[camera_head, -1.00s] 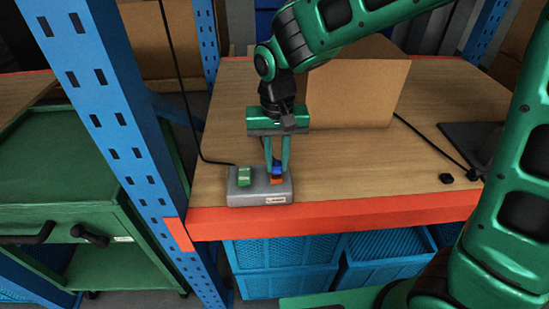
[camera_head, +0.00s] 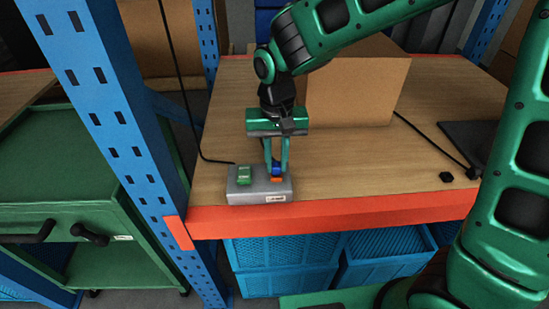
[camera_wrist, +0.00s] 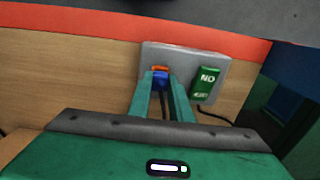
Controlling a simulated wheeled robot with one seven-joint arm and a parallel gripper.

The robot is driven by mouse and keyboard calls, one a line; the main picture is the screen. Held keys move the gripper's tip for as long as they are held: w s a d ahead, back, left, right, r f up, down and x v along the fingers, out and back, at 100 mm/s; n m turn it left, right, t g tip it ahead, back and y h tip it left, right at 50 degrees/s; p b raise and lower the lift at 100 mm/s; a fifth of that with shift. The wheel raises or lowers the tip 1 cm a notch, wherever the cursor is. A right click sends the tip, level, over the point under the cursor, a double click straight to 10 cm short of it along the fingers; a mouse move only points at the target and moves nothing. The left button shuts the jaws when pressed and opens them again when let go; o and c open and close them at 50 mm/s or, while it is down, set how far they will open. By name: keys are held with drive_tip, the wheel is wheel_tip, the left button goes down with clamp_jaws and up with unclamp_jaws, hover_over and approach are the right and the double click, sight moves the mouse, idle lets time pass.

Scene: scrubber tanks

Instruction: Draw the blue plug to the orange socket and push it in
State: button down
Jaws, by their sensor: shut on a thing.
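The blue plug (camera_head: 277,169) is between the fingertips of my gripper (camera_head: 276,168), which is shut on it. The orange socket (camera_head: 277,180) shows just below the plug on the grey box (camera_head: 245,196). In the wrist view the blue plug (camera_wrist: 160,80) sits right against the orange socket (camera_wrist: 160,69), between the green fingers (camera_wrist: 161,82). A dark cable runs back from the plug between the fingers. How deep the plug sits in the socket cannot be told; the fingers hide part of it.
A green block marked "NO" (camera_wrist: 208,82) stands on the same grey box beside the socket; it also shows in the head view (camera_head: 244,175). A cardboard box (camera_head: 360,95) stands behind my gripper. A blue rack post (camera_head: 110,110) rises at the left.

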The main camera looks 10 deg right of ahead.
drive_tip(key=shift+f, duration=0.25)
drive_tip(key=shift+f, duration=0.15)
drive_tip(key=c, duration=1)
unclamp_jaws()
drive_tip(key=shift+c, duration=0.2)
drive_tip(key=shift+r, duration=4.3)
